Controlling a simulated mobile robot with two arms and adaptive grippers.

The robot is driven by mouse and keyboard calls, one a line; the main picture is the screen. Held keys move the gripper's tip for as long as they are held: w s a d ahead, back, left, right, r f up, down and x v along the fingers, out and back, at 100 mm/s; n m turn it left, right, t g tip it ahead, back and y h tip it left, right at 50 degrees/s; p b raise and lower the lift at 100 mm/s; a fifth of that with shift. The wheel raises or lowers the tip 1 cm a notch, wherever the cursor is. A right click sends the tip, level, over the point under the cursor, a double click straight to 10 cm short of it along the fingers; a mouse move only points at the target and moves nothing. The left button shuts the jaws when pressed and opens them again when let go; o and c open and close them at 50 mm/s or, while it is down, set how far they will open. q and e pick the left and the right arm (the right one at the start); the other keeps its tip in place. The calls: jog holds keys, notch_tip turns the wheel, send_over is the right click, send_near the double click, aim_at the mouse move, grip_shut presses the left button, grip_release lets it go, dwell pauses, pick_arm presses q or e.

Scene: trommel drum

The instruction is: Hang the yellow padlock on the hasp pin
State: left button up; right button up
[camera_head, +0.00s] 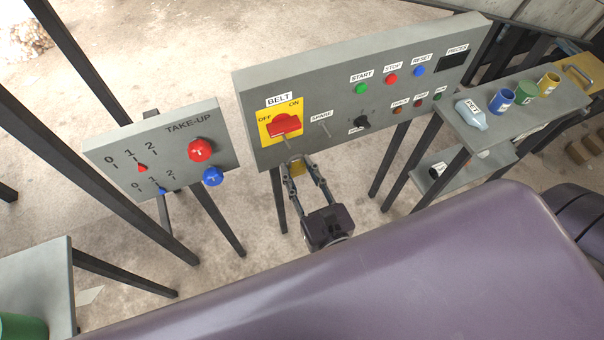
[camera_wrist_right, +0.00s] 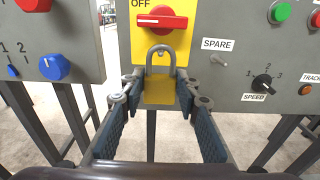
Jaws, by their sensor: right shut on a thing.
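The yellow padlock (camera_wrist_right: 160,92) is upright between the fingertips of my right gripper (camera_head: 301,172), which is shut on its body. Its grey shackle (camera_wrist_right: 161,56) points up, in front of the yellow BELT plate and just below the red switch handle (camera_wrist_right: 162,17). In the head view the padlock (camera_head: 297,169) shows at the lower edge of the control panel, partly covered by the fingers. A small metal piece, seemingly the hasp pin (camera_head: 288,140), shows below the red switch. I cannot tell whether the shackle is around the pin or only in front of it. My left gripper is not in view.
The grey control panel (camera_head: 350,100) has a SPARE toggle (camera_head: 325,130) and a black knob (camera_head: 362,122) right of the switch. A TAKE-UP panel (camera_head: 120,160) with red and blue knobs stands left. A shelf (camera_head: 545,103) with cups and a bottle stands right.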

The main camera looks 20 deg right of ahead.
jog(key=shift+w+a+f+p, duration=0.1)
jog(key=shift+w+p, duration=0.05)
jog(key=shift+w, duration=1.05)
jog(key=shift+w+f+p, duration=0.1)
jog(key=shift+w+p, duration=0.05)
jog(key=shift+w, duration=1)
jog(key=shift+w+f, duration=0.35)
jog(key=shift+w, duration=0.3)
jog(key=o, duration=1.3)
